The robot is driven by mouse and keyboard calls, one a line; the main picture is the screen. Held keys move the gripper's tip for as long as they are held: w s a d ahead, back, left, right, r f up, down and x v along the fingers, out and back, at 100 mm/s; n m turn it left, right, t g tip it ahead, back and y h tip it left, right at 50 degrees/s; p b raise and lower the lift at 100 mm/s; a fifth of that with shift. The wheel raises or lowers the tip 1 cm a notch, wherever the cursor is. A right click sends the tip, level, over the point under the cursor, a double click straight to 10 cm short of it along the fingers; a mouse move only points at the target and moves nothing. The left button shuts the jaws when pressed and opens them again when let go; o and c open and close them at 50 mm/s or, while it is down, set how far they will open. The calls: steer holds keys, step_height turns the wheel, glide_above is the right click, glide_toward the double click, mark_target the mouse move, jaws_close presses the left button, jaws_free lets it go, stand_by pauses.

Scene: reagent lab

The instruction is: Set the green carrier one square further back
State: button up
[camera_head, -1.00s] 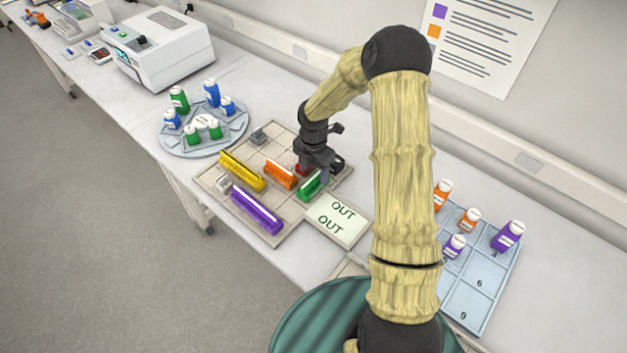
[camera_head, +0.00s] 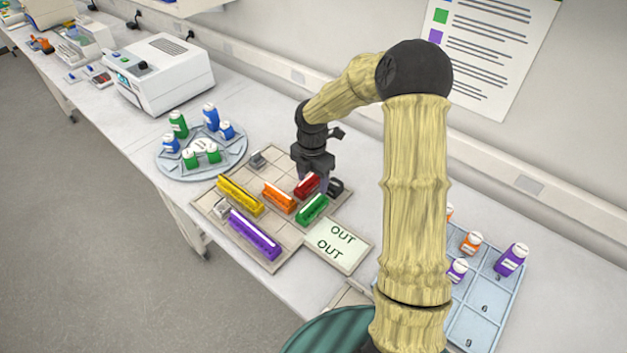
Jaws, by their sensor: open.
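The green carrier (camera_head: 312,208) lies on the right part of the squared tan board (camera_head: 290,236), near the OUT card. A red carrier (camera_head: 307,185) lies just behind it. My gripper (camera_head: 318,186) points down over the back right of the board, at or just behind the red carrier. It is open, and its fingertips are partly hidden, so I cannot tell whether they touch anything. An orange carrier (camera_head: 279,198), a yellow carrier (camera_head: 240,195) and a long purple carrier (camera_head: 254,234) lie on the same board.
The OUT card (camera_head: 337,246) lies at the board's right edge. Two small grey blocks (camera_head: 258,160) sit on the board. A round bottle tray (camera_head: 172,165) stands left, and a blue-grey bottle rack (camera_head: 478,325) right. The wall is behind.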

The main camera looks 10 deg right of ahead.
steer(key=s+r+m+t, duration=0.1)
steer(key=s+r+m, duration=0.3)
steer(key=s+m, duration=0.6)
steer(key=s+r+m+t, duration=0.1)
steer(key=s+r+m, duration=0.4)
steer(key=s+m, duration=0.6)
steer(key=m, duration=0.4)
steer(key=shift+r+t, duration=0.2)
steer(key=shift+t, duration=0.1)
